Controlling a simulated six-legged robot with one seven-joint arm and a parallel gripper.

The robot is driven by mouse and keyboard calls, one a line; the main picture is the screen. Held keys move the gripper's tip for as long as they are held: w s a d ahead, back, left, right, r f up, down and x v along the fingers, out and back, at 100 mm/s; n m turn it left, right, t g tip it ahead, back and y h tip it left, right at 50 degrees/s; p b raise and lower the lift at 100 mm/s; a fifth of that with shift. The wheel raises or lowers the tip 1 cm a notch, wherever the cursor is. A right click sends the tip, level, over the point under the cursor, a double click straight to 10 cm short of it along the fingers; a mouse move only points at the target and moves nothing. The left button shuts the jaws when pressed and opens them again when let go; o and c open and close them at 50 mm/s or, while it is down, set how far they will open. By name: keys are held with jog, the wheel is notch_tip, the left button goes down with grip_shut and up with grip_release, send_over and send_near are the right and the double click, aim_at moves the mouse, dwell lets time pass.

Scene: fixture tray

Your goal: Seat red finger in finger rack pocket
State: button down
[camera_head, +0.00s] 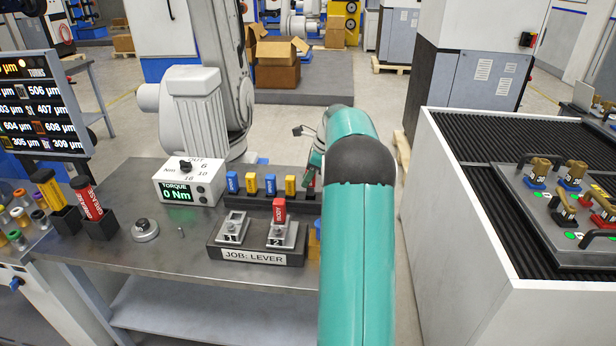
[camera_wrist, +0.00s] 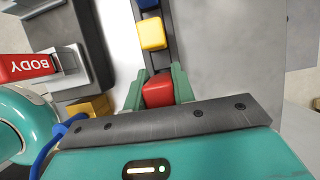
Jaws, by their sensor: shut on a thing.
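The red finger (camera_wrist: 158,91) is a small red block between my gripper's (camera_wrist: 159,88) two green fingers, which are shut on it. In the head view only a sliver of red shows beside my gripper (camera_head: 316,165), as my arm hides most of it. The finger rack (camera_head: 262,203) is a dark bar with blue and yellow fingers standing in a row. In the wrist view the rack (camera_wrist: 171,40) runs up from the held finger, with a yellow finger (camera_wrist: 152,34) and a blue finger (camera_wrist: 147,4) beyond. The red finger lines up with this row; its lower end and the pocket are hidden.
The JOB: LEVER fixture (camera_head: 256,257) stands in front of the rack, with a red BODY piece (camera_head: 279,211) upright at station 2. A torque box (camera_head: 190,181) stands left of the rack. A yellow block (camera_wrist: 90,106) lies close left of my gripper in the wrist view.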

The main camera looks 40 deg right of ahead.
jog(key=shift+f, duration=1.8)
jog(key=c, duration=1.1)
grip_release()
notch_tip(320, 180, up, 10)
jog(key=shift+f, duration=0.25)
